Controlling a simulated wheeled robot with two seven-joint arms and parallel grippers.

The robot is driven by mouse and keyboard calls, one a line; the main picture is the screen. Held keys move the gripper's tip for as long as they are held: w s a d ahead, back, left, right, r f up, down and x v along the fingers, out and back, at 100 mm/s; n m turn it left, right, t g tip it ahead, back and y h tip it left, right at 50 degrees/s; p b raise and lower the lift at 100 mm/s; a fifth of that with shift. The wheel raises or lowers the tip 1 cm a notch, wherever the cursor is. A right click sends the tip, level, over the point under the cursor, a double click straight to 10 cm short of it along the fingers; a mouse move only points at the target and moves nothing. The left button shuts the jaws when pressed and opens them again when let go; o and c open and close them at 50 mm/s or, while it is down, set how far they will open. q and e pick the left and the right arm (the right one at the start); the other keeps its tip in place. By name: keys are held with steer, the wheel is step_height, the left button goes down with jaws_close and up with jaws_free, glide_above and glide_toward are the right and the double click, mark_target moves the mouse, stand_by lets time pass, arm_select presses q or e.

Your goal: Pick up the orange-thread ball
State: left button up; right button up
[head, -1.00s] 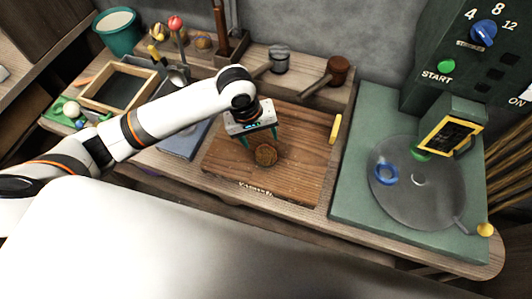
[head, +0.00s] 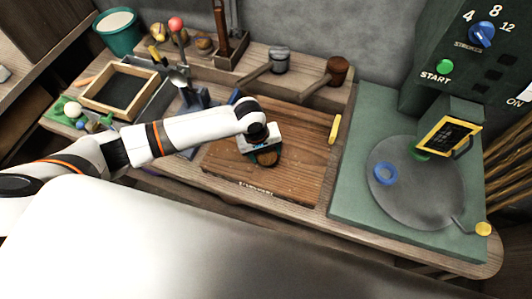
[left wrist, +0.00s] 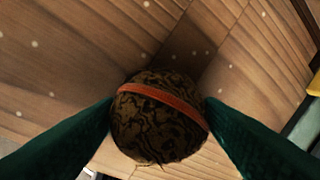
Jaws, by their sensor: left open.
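The orange-thread ball (head: 267,158) is a brown, dark-veined ball on the wooden board (head: 290,178), partly covered by my gripper in the head view. In the left wrist view the ball (left wrist: 160,117) shows an orange band across its upper part. My left gripper (head: 262,156) is directly over the ball. In the left wrist view its green fingers (left wrist: 158,112) stand open on either side of the ball. Whether they touch it cannot be told. My right gripper is not in view.
A green machine with a round grey plate (head: 420,195) and a blue ring (head: 386,173) stands right of the board. A yellow bar (head: 335,128) lies at the board's right edge. A wooden frame tray (head: 120,91) and a teal bucket (head: 117,38) are at the left back.

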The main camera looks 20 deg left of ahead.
arm_select(q)
steer(key=shift+f, duration=0.15)
steer(key=c, duration=0.7)
steer(key=shift+o, duration=0.2)
